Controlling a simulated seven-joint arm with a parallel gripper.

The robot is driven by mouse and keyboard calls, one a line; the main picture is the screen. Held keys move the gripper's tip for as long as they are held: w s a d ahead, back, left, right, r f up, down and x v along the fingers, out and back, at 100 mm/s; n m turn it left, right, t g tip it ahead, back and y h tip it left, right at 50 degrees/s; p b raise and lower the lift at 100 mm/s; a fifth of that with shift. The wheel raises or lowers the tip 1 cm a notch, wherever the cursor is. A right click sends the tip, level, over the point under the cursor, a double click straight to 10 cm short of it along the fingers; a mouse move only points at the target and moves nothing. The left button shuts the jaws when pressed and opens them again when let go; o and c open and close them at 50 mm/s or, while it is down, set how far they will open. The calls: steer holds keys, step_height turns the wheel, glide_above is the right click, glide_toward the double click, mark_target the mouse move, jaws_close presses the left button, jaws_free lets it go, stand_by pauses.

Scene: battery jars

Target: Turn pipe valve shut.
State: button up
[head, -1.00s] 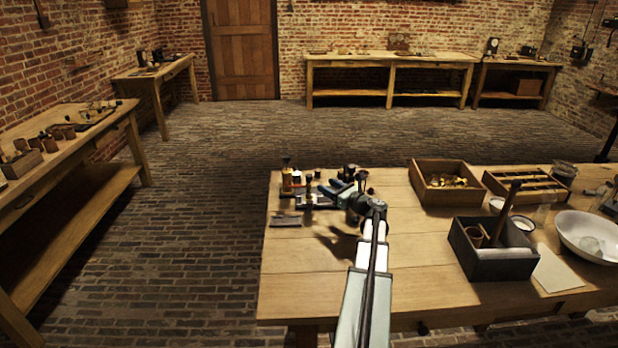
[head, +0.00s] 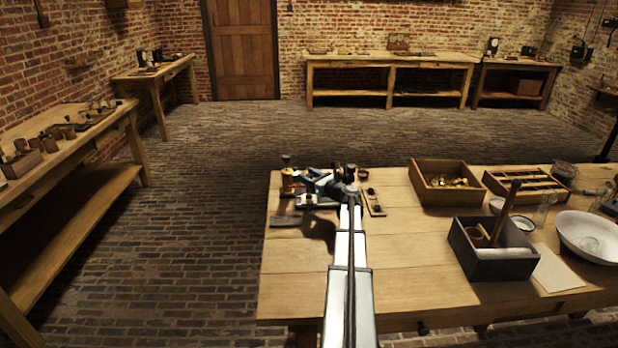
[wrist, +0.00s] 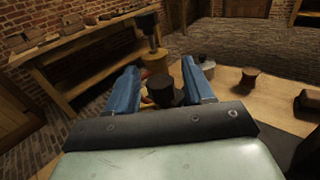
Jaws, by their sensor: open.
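At the left end of the table, a small apparatus (head: 287,181) with brass parts stands next to my gripper (head: 317,184). In the wrist view my gripper (wrist: 160,68) shows two blue fingers spread apart. A dark round knob-like piece (wrist: 165,88) shows between the fingers, with a bit of red beside it. Whether the fingers touch it cannot be told. A brass cylinder with a dark flared top (wrist: 154,58) stands just beyond the left fingertip. I cannot tell for sure which piece is the pipe valve; my gripper and arm hide part of the apparatus.
A dark flat plate (head: 286,221) lies near the table's left edge. A small board with dark knobs (head: 374,203) is right of my gripper. A wooden box of brass pieces (head: 425,183) and a grey caddy (head: 490,263) stand farther right. The table's front middle is clear.

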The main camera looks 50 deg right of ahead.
steer(key=c, duration=0.9)
steer(key=shift+d+n+y, duration=0.2)
steer(key=shift+n+y, duration=0.3)
steer(key=shift+y, duration=0.3)
steer(key=shift+w+n+y, duration=0.1)
steer(key=shift+n+y, duration=0.6)
steer(key=shift+y, duration=0.4)
steer(key=shift+a+n+g+y, duration=0.15)
steer(key=shift+n+g+y, duration=0.35)
steer(key=shift+n+y, duration=0.75)
steer(key=shift+y, duration=0.45)
steer(key=shift+m, duration=0.25)
steer(key=o, duration=0.9)
